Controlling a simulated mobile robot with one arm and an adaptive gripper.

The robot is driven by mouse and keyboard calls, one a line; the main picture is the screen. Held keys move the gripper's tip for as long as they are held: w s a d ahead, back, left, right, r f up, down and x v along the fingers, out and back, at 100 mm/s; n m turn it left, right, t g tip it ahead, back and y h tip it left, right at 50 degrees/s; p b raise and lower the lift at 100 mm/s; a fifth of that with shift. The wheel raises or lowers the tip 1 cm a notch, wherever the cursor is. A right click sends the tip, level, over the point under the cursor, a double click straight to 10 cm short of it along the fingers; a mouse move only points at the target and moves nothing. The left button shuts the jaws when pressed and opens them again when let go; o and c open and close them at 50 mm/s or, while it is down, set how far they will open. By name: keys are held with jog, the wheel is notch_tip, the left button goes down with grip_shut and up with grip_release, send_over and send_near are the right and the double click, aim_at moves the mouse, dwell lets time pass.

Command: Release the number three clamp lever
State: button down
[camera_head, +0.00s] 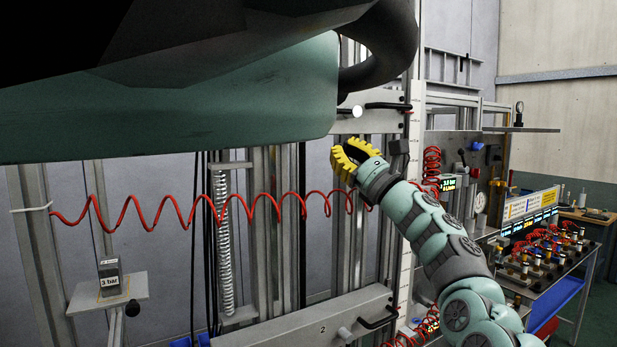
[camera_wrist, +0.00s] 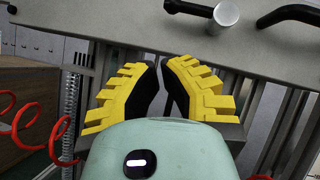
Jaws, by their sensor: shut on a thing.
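My gripper (camera_head: 350,158) has yellow ribbed fingers and is raised in front of the upper grey crossbeam. In the wrist view its fingers (camera_wrist: 162,66) lean in with their tips close together. A black lever (camera_head: 388,106) with a pale round knob (camera_head: 357,111) sits on the crossbeam, above the fingers. In the wrist view the knob (camera_wrist: 226,12) and black lever parts (camera_wrist: 290,13) lie beyond the fingertips, apart from them. No number three is readable. A lower crossbeam (camera_head: 300,326) is marked 2 and has a similar black lever (camera_head: 380,318).
A red coiled hose (camera_head: 150,212) hangs across the frame on the left. A green-grey body (camera_head: 200,100) covers the upper left. A block marked 3 bar (camera_head: 110,280) stands on a small shelf. A bench with gauges and fittings (camera_head: 540,255) is at right.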

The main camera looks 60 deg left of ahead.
jog(key=s+b+v, duration=0.1)
jog(key=b+v, duration=0.4)
jog(key=v, duration=0.3)
jog(key=shift+s+d+f+b, duration=0.2)
jog(key=shift+s+f+b, duration=0.05)
jog(key=shift+s+b, duration=0.1)
jog(key=shift+w, duration=0.1)
dwell(0.6)
